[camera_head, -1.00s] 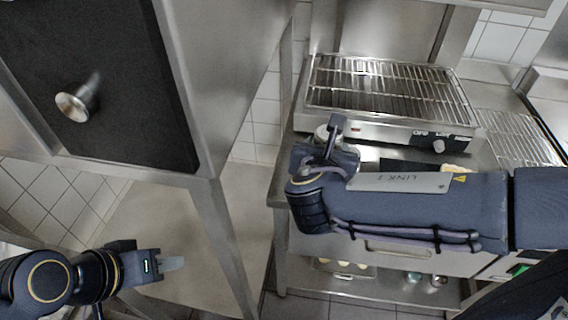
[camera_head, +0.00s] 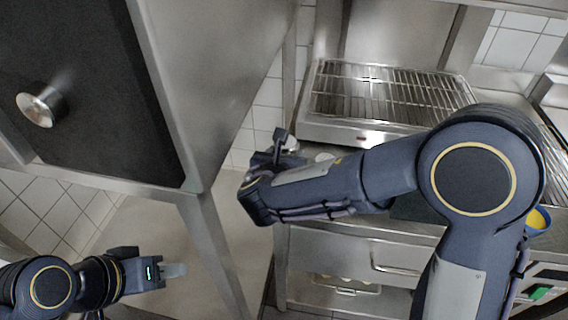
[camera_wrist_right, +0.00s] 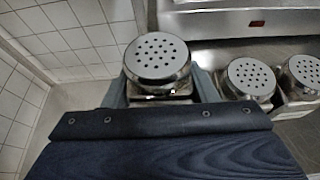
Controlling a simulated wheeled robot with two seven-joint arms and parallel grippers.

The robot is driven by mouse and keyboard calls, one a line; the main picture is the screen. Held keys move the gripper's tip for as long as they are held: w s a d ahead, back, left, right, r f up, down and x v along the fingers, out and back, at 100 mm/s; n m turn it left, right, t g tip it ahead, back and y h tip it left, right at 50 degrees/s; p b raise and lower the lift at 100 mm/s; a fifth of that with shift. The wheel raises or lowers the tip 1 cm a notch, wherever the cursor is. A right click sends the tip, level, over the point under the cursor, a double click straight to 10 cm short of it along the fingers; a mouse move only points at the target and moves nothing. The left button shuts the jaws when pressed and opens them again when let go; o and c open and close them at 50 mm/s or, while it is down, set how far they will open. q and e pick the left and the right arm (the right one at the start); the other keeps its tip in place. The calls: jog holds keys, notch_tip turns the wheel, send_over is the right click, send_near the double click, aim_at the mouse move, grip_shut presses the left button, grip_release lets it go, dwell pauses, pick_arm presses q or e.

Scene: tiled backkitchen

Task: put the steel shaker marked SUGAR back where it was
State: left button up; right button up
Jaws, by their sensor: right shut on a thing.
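A steel shaker with a round perforated lid (camera_wrist_right: 157,58) is held upright between the fingers of my right gripper (camera_wrist_right: 160,92). No SUGAR marking shows on it. In the head view my right gripper (camera_head: 278,152) is at the left end of the steel counter, and my wrist hides much of the shaker. Two similar shakers, a nearer one (camera_wrist_right: 250,78) and one farther right (camera_wrist_right: 304,74), stand to the right of the held one. My left gripper (camera_head: 174,270) is empty at the lower left; whether its fingers are apart is unclear.
A grill with a wire rack (camera_head: 390,95) stands on the counter, right of and behind my right gripper. A tall steel cabinet with a dark door (camera_head: 90,90) rises on the left. A drawer (camera_head: 395,255) is below the counter. Open floor lies between cabinet and counter.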

jog(key=shift+w+a+f, duration=0.1)
jog(key=shift+w+f, duration=0.15)
jog(key=shift+f, duration=0.05)
jog(key=shift+w+f, duration=0.1)
jog(key=shift+f, duration=1.5)
jog(key=shift+f, duration=0.1)
jog(key=shift+f+b, duration=0.15)
jog(key=shift+b, duration=0.25)
jog(key=o, duration=1)
jog(key=shift+o, duration=0.2)
